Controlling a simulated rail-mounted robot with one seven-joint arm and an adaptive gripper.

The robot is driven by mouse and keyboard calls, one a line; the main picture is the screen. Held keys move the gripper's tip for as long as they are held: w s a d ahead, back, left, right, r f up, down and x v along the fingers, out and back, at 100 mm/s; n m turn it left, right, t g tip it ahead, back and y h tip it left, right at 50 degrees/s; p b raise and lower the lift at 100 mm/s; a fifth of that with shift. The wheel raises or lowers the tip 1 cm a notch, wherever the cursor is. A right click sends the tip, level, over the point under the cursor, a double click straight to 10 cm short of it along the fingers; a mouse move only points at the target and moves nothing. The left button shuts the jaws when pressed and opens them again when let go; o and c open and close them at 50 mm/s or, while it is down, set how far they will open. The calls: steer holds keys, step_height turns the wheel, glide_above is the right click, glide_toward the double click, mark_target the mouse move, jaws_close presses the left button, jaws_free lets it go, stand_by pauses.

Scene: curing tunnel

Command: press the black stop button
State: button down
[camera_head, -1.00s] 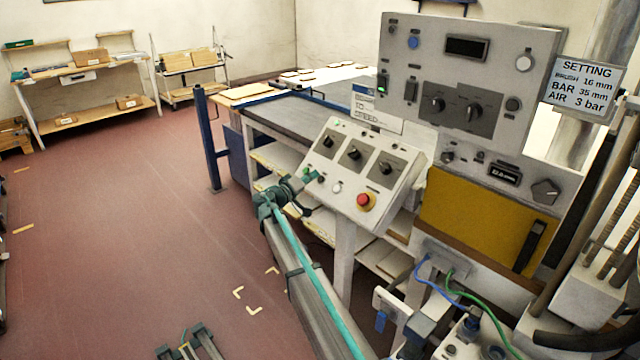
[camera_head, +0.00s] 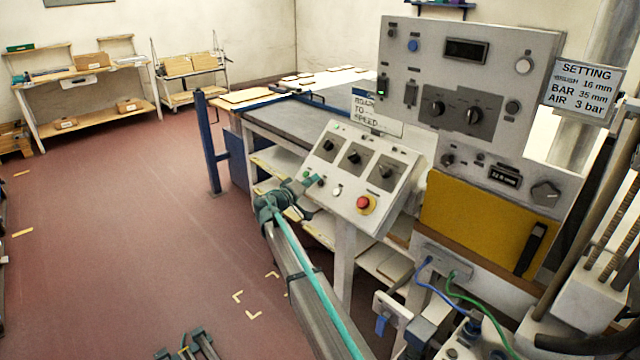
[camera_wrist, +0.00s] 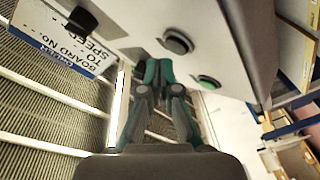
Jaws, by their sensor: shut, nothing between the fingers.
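The black button (camera_wrist: 178,41) shows in the wrist view as a round dark cap in a ring on the pale sloped console (camera_head: 400,205). A green button (camera_wrist: 208,82) sits beside it. My gripper (camera_wrist: 158,70) is shut and empty, with its teal fingertips close to the black button's lower left in the picture. I cannot tell whether they touch the console. In the head view my gripper (camera_head: 309,182) is at the console's lower left; the black button is hard to make out there.
The console also carries a white button (camera_head: 337,189), a red mushroom button (camera_head: 365,204) and rotary knobs (camera_head: 353,157). A tall grey control panel (camera_head: 460,60) stands behind it, right. A conveyor table (camera_head: 270,120) lies behind. The red floor at left is mostly clear.

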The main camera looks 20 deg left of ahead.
steer(key=shift+w+d+f+b, duration=0.25)
steer(key=shift+w+f+b, duration=0.3)
steer(key=shift+b, duration=0.9)
stand_by(1.0)
steer(key=shift+s, duration=0.1)
stand_by(0.4)
steer(key=shift+s+a+r+b, duration=0.25)
steer(key=shift+s+r+b, duration=0.15)
steer(key=shift+r, duration=0.15)
steer(key=s+r, duration=0.1)
steer(key=s+a+r, duration=0.1)
steer(key=s+r, duration=0.1)
steer(key=shift+s+a+r+b, duration=0.1)
steer(key=shift+a+r+b, duration=0.15)
steer(key=shift+a+b, duration=0.1)
stand_by(0.3)
stand_by(0.5)
